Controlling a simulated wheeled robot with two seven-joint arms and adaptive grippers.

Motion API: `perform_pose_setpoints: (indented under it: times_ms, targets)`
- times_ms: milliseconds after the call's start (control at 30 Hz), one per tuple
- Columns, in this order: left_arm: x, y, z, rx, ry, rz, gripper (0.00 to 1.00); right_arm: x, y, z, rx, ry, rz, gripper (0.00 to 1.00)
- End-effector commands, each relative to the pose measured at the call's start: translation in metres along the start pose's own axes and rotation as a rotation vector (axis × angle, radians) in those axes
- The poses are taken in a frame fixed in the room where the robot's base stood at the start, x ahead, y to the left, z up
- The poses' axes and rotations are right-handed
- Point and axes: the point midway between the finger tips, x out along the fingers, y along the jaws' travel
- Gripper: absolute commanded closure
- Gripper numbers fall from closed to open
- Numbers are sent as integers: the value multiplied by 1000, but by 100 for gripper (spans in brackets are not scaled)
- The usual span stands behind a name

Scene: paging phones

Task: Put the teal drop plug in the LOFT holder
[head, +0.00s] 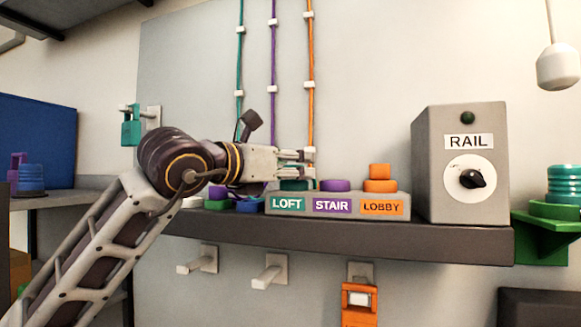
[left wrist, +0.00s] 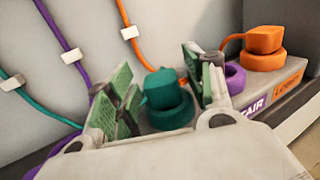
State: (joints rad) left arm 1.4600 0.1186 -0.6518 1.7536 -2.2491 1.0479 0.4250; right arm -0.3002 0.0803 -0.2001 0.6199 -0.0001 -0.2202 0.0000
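The teal drop plug (left wrist: 160,88) stands in or on the teal ring of the LOFT holder (left wrist: 172,114) in the left wrist view; I cannot tell how deep it sits. In the head view the LOFT holder (head: 293,186) is at the left end of the grey labelled block, and the plug is mostly hidden by my fingers. My left gripper (head: 300,163) reaches in from the left at the plug. In the left wrist view my left gripper (left wrist: 160,95) has its green-padded fingers apart on either side of the plug, with gaps showing. My right gripper is not in view.
The purple STAIR holder (head: 335,186) and the LOBBY holder with its orange plug (head: 379,171) stand to the right. The grey RAIL box (head: 460,163) is beyond them. A teal handset (head: 131,128) and orange handset (head: 360,305) hang on hooks. Cords run down the wall.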

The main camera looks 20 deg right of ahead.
Motion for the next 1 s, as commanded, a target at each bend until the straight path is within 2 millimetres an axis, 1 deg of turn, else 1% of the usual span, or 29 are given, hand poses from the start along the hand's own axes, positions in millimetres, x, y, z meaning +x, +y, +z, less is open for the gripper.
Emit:
perform_pose_setpoints:
  times_ms: [267, 533, 767, 1000]
  targets:
    - [0, 0, 0, 0, 0, 0, 47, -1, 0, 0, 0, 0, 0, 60]
    - [0, 0, 6, 0, 0, 0, 47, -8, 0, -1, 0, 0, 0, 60]
    - [-32, 0, 2, 2, -1, 2, 47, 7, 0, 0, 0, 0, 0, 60]
    - [-68, 1, 3, 2, -2, 2, 47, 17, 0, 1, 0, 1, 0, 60]
